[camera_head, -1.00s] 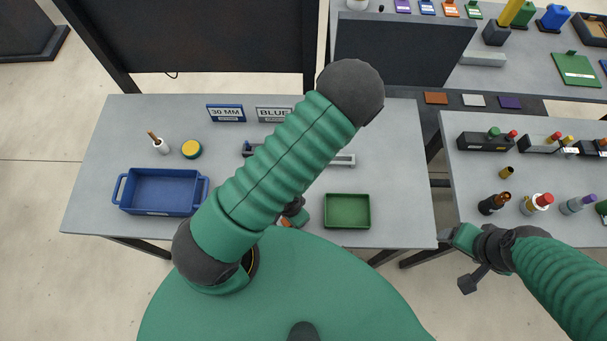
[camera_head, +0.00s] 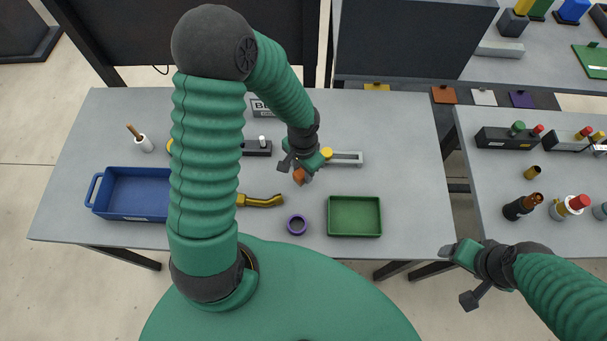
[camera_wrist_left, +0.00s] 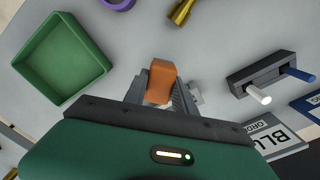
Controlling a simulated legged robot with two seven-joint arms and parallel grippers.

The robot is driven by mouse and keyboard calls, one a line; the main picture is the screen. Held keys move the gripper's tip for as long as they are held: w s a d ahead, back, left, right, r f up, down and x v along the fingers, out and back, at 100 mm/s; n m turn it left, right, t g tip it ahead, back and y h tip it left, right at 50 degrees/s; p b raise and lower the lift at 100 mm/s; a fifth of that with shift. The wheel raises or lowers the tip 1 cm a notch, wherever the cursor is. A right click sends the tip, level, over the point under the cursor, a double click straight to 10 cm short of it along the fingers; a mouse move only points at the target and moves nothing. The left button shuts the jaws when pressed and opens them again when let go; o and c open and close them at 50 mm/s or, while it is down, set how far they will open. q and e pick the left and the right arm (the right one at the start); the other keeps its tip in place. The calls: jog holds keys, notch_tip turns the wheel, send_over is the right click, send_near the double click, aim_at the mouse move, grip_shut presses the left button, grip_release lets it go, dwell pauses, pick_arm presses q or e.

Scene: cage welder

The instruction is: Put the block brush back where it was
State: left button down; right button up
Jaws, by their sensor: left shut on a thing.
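My left gripper (camera_head: 303,172) is shut on an orange-brown block (camera_head: 300,176), which I take to be the block brush. In the left wrist view the block (camera_wrist_left: 161,82) sits between the two grey fingers (camera_wrist_left: 160,95); its underside and any bristles are hidden. The gripper is over the middle of the grey table (camera_head: 405,180), beside a grey bracket with a yellow round part (camera_head: 345,158). My right gripper (camera_head: 462,275) is open and empty, off the table's right front corner.
A green tray (camera_head: 355,232), purple ring (camera_head: 298,224) and brass nozzle-like piece (camera_head: 262,200) lie near the front. A dark rack (camera_head: 257,150) stands behind. A blue bin (camera_head: 125,170) and a white cup (camera_head: 144,145) are at left. Bare table lies right of the tray.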

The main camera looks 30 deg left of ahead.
aim_at(302, 176)
pick_arm(q)
jog(key=f, duration=0.3)
jog(key=shift+s+a+f, duration=0.1)
jog(key=shift+a+f, duration=0.15)
jog(key=shift+d, duration=0.2)
jog(key=c, duration=1)
grip_release()
jog(key=shift+d, duration=0.1)
jog(key=shift+r, duration=0.1)
